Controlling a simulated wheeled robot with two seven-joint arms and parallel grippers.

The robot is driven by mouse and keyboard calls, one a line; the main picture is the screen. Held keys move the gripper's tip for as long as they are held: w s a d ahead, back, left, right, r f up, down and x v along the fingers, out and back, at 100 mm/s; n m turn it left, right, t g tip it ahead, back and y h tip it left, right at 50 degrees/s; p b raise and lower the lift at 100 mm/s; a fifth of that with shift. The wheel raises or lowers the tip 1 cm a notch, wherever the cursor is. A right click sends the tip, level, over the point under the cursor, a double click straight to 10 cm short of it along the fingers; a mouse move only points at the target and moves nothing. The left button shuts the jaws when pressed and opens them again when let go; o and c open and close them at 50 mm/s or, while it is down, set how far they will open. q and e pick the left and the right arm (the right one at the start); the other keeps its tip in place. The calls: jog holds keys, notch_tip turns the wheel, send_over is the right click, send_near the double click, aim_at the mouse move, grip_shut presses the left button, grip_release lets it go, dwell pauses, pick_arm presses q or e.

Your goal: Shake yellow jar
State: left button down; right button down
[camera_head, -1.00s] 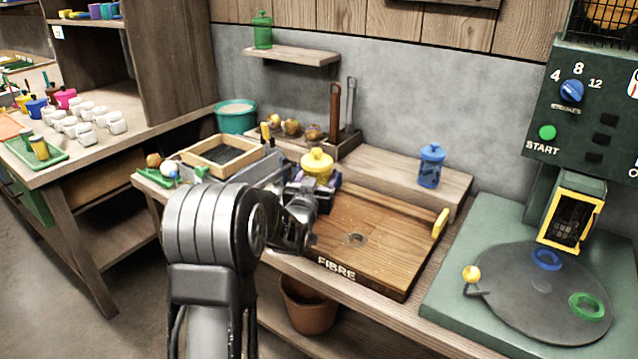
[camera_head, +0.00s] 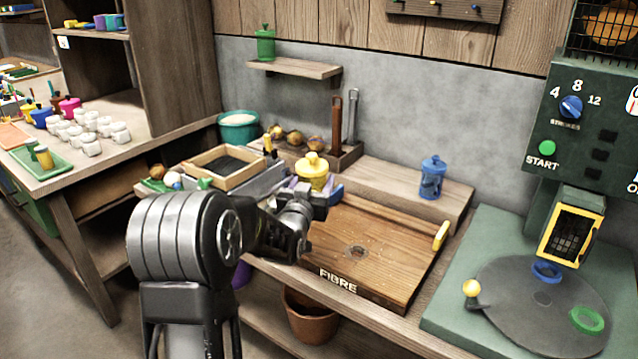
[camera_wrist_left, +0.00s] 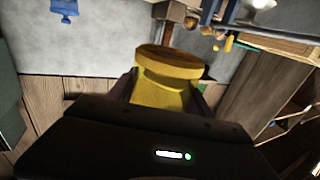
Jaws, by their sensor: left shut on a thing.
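The yellow jar (camera_head: 312,172) with its knobbed lid is held at the far end of my left arm, above the left part of the wooden FIBRE board. My left gripper (camera_head: 318,190) is shut on it, with its blue-purple finger parts on either side of the jar. In the left wrist view the yellow jar (camera_wrist_left: 168,80) fills the middle, close in front of the dark gripper body, and the view is strongly turned. The jar's lower part is hidden behind the gripper in the head view. My right gripper does not show.
The FIBRE board (camera_head: 380,255) lies on the bench. A blue jar (camera_head: 432,178) stands on the raised ledge behind it, and a green jar (camera_head: 265,42) on the wall shelf. A wooden frame (camera_head: 222,165) lies left of the held jar. A green machine with a turntable (camera_head: 540,305) stands at right.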

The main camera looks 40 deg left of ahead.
aim_at(303, 175)
pick_arm(q)
jog(key=s+r, duration=0.1)
jog(key=r+p, duration=0.1)
jog(key=s+r+p, duration=0.1)
jog(key=r, duration=0.1)
jog(key=shift+s, duration=0.35)
jog(key=shift+s+r, duration=0.3)
jog(key=shift+s, duration=0.05)
notch_tip(303, 175, up, 7)
jog(key=p, duration=0.4)
jog(key=shift+r, duration=0.2)
jog(key=shift+f, duration=0.25)
notch_tip(303, 175, down, 7)
jog(key=b, duration=0.8)
jog(key=shift+f, duration=0.1)
jog(key=shift+r, duration=0.25)
